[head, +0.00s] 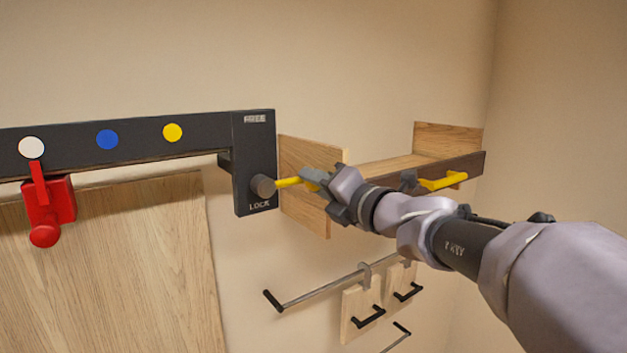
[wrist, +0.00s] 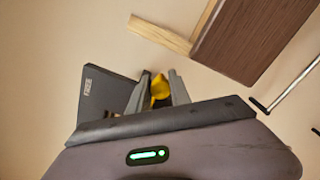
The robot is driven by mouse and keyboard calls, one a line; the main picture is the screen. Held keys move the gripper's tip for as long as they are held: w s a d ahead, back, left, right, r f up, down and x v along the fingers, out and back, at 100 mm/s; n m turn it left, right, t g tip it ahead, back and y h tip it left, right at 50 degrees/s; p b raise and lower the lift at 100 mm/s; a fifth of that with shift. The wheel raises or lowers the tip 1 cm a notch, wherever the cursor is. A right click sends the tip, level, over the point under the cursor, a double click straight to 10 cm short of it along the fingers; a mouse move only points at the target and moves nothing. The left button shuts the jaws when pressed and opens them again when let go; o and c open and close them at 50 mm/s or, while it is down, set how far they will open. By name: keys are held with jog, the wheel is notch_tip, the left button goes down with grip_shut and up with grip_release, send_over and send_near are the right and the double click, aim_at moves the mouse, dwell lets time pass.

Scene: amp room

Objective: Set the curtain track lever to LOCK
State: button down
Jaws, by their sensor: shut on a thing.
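The curtain track lever (head: 288,182) is a yellow bar on a dark round knob (head: 263,186). The knob sits on the black end plate (head: 241,160) of the track, with FREE printed at the top and LOCK at the bottom. The lever points right, roughly level, nearer the height of LOCK. My gripper (head: 312,179) comes from the right and is shut on the lever's outer end. In the wrist view the yellow lever (wrist: 160,88) shows between my two grey fingers, which hide part of it.
A red slider (head: 50,205) hangs at the track's left, by white, blue and yellow dots. A wooden shelf (head: 395,165) with another yellow handle (head: 442,182) is behind my arm. Below are a metal rail (head: 325,288) and wooden panels with black handles. The wall below the end plate is clear.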

jog(key=shift+f, duration=0.35)
jog(key=c, duration=1.2)
grip_release()
jog(key=shift+w+a, duration=0.25)
jog(key=shift+a, duration=0.2)
jog(key=shift+s+d+r, duration=0.15)
jog(key=shift+s+d, duration=0.05)
jog(key=b+v, duration=0.2)
jog(key=v, duration=1.5)
jog(key=shift+b, duration=0.4)
